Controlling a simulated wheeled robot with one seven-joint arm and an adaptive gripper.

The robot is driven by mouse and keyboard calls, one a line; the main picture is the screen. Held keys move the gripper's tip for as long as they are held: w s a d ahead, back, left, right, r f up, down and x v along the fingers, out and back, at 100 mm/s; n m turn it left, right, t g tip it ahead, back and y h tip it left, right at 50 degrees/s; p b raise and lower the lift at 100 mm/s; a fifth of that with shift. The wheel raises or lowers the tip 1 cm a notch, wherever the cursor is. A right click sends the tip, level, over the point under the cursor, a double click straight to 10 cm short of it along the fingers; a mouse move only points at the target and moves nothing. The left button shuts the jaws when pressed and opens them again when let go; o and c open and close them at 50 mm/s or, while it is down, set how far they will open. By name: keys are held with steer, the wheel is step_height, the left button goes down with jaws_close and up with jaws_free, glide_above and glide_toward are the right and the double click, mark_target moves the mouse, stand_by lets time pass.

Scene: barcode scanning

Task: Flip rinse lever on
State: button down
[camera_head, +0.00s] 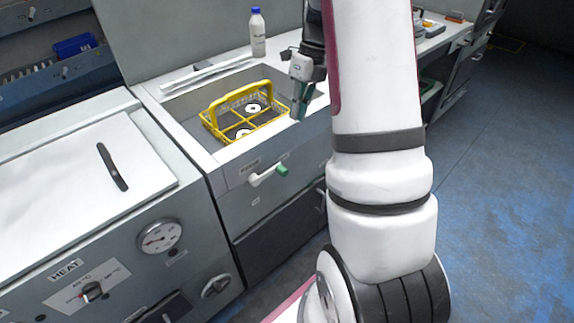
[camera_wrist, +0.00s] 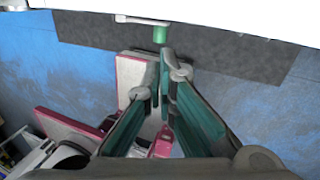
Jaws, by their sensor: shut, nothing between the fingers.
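The rinse lever (camera_head: 268,174) is a white handle with a green knob on the grey front panel below the sink, seen in the head view. In the wrist view the lever (camera_wrist: 141,20) shows near the top, its green end to the right. My gripper (camera_head: 300,114) is above and slightly right of the lever, at the counter's front edge, pointing down. Its green-lined fingers (camera_wrist: 164,52) are together at the tips and hold nothing. The fingertips are apart from the lever.
A yellow divided basket (camera_head: 241,117) with white round items sits in the sink. A white bottle with a blue cap (camera_head: 257,33) stands behind it. At left are a white lid with a black handle (camera_head: 112,167), a gauge (camera_head: 159,236) and a heat knob (camera_head: 91,291). Blue floor lies open at right.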

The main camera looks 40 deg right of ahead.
steer(key=shift+s+d+f+m, duration=0.2)
steer(key=shift+d+f+m, duration=0.1)
steer(key=shift+f+m, duration=0.2)
steer(key=b+x, duration=0.1)
steer(key=x, duration=1.3)
steer(key=shift+f, duration=0.1)
